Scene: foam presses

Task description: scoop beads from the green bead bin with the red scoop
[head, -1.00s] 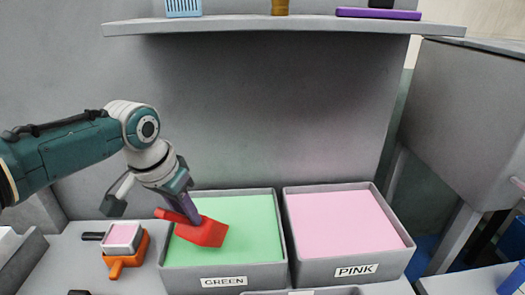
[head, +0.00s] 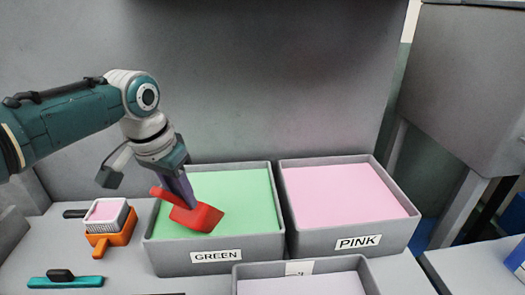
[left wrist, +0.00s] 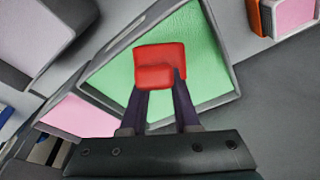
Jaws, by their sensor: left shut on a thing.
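The green bead bin (head: 264,249) is a grey box labelled GREEN, filled with light green beads, in the middle of the head view. My left gripper (head: 180,190) is shut on the red scoop (head: 200,217), tilted over the left front part of the green beads. In the left wrist view the scoop (left wrist: 160,65) sits between the two fingertips (left wrist: 160,90), with the green beads (left wrist: 195,40) behind it. I cannot tell whether the scoop touches the beads or holds any. My right gripper is not in view.
The pink bead bin (head: 398,236) stands close on the right. Another grey bin (head: 360,268) is in front. A wall rises behind.

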